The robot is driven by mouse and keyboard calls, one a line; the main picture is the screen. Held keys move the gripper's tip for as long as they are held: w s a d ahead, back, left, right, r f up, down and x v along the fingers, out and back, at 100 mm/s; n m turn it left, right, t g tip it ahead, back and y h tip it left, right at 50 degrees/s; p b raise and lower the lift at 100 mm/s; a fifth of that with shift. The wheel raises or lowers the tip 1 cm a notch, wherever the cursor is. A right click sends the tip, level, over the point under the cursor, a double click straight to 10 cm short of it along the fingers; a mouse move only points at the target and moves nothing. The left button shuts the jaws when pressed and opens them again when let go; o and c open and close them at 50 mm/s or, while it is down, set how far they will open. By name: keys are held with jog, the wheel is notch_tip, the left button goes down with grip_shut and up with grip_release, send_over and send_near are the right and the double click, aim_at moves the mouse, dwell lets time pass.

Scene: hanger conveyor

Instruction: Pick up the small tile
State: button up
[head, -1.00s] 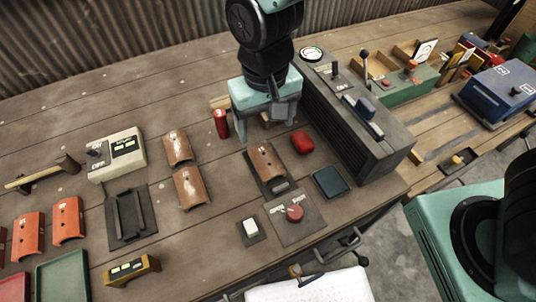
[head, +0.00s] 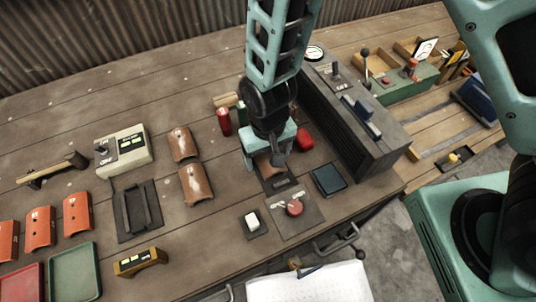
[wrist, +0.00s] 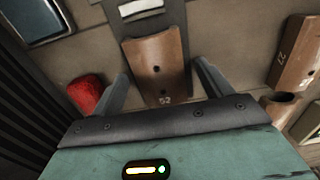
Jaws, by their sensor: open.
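A brown curved tile (head: 270,166) sits on a dark plate under my gripper, partly hidden by it in the head view. In the head view my gripper (head: 266,164) is low over the tile. Two similar brown tiles, one behind (head: 183,144) and one in front (head: 193,186), lie to the left. I cannot tell how their sizes compare.
A red lump (head: 305,138) and a dark ribbed console (head: 352,115) stand close on the right. A red button panel (head: 312,218), a white switch (head: 253,219) and a dark square tray (head: 328,180) lie in front. Orange tiles (head: 77,214) are far left.

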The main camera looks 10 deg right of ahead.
jog(key=c, duration=1.1)
